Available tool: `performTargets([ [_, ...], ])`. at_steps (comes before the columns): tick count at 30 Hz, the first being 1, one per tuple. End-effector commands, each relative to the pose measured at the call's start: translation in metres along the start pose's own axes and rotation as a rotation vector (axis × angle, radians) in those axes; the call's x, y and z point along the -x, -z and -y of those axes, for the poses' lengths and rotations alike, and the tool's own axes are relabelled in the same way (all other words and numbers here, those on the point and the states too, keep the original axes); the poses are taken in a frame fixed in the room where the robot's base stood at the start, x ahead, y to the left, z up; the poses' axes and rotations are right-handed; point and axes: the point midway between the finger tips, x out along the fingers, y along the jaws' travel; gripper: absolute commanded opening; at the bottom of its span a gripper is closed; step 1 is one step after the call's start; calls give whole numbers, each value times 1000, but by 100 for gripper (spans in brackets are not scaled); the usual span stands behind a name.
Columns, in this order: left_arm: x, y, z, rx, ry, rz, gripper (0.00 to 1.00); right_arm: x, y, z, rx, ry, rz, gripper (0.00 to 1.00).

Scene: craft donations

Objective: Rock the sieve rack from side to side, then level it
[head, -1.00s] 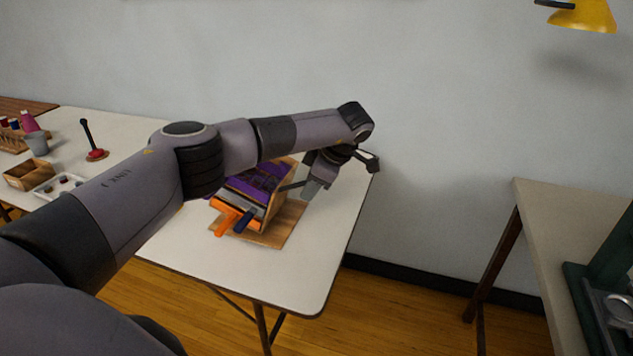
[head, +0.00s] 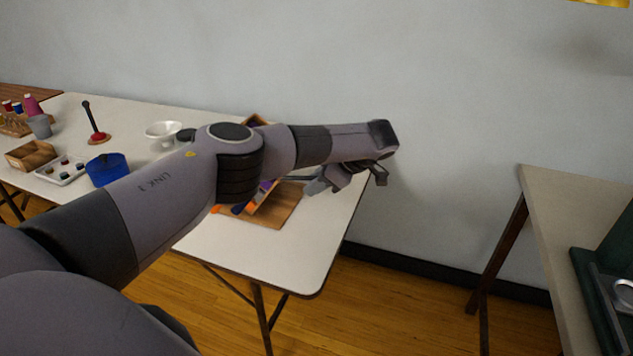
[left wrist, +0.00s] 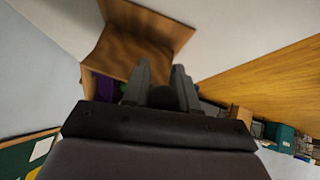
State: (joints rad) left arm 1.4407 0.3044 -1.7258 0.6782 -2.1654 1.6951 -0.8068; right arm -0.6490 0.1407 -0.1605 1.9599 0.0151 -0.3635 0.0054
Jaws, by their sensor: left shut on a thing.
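The sieve rack (head: 268,199) is a wooden frame with purple inside and orange and blue handles low on its near side. It appears tilted over its wooden base board (head: 279,214), and my left arm hides most of it. Its wood (left wrist: 116,52) and some purple also show in the left wrist view. My left gripper (head: 313,187) is at the rack's right side, shut on a dark rod-like handle. In the left wrist view the fingers (left wrist: 162,88) have a dark round piece between them. My right gripper is out of view.
Another table (head: 570,190) stands across a gap at right.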

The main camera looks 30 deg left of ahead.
Motion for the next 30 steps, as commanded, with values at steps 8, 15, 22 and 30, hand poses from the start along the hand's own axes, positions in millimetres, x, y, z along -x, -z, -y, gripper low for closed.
performTargets([
  [8,-2,-4,3,-10,3,-2,0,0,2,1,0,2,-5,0],
  [15,-2,-3,3,-8,3,-2,38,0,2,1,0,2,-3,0],
  [22,6,-3,2,-6,1,-1,38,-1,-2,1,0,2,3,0],
  [30,49,-4,2,-8,0,-1,38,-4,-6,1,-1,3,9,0],
])
